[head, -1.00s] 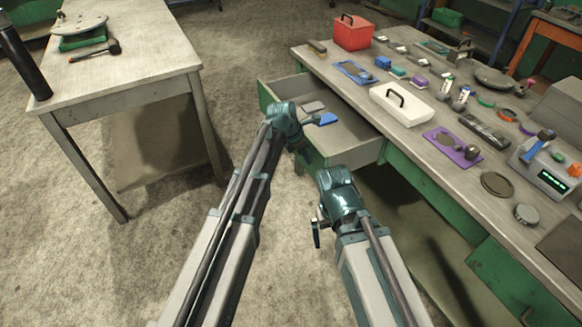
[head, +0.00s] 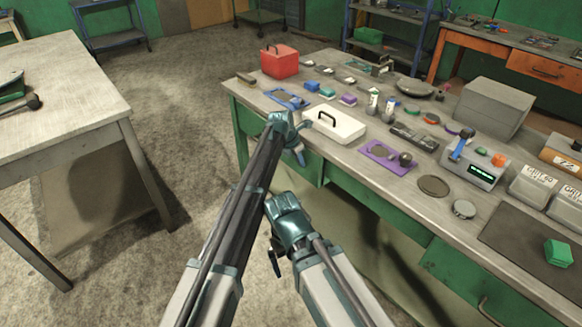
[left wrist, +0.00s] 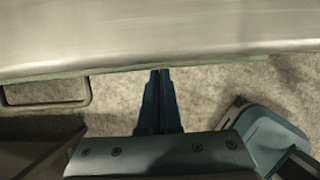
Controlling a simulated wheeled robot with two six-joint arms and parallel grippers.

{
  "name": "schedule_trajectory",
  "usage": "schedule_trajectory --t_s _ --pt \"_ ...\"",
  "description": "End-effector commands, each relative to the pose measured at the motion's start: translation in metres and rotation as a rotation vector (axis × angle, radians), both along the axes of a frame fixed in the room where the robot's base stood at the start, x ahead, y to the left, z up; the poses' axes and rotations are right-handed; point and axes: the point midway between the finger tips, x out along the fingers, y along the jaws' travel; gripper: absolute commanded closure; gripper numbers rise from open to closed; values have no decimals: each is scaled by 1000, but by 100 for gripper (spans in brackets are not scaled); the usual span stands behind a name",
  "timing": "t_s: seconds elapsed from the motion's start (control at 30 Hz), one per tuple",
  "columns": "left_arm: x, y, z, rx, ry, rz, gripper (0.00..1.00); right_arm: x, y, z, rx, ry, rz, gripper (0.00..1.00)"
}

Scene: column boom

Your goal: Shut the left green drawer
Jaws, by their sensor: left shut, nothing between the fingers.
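The left green drawer (head: 309,167) is under the near left end of the workbench. Its green front sits close under the bench edge and no open interior shows in the head view. My left arm partly covers it. My left gripper (head: 300,153) is shut and empty, right at the drawer front. In the left wrist view the shut fingers (left wrist: 160,75) point at the thin green edge below the benchtop; I cannot tell whether they touch. A handle (left wrist: 45,106) shows at the left there. My right gripper (head: 275,258) hangs low, apart from the bench; its fingers are unclear.
The workbench top (head: 345,168) carries a white box with a black handle (head: 334,124), a red box (head: 279,62), a purple tray (head: 378,151) and many small parts. Another table (head: 70,80) stands at the left. The floor between them is clear.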

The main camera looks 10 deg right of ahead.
Motion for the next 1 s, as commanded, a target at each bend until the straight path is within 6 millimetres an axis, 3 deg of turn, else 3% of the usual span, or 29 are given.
schedule_trajectory --t_s 0.23,0.7,0.87,1.0 --pt "6 -10 0 -1 -1 0 100 0 0 0 0 0 0 0" --pt "8 -11 1 -4 -4 0 100 0 0 0 0 0 0 0" --pt "4 -1 1 -4 -4 0 100 0 0 0 0 0 0 0" --pt "-4 20 0 -1 -1 1 100 0 0 0 0 0 0 0"
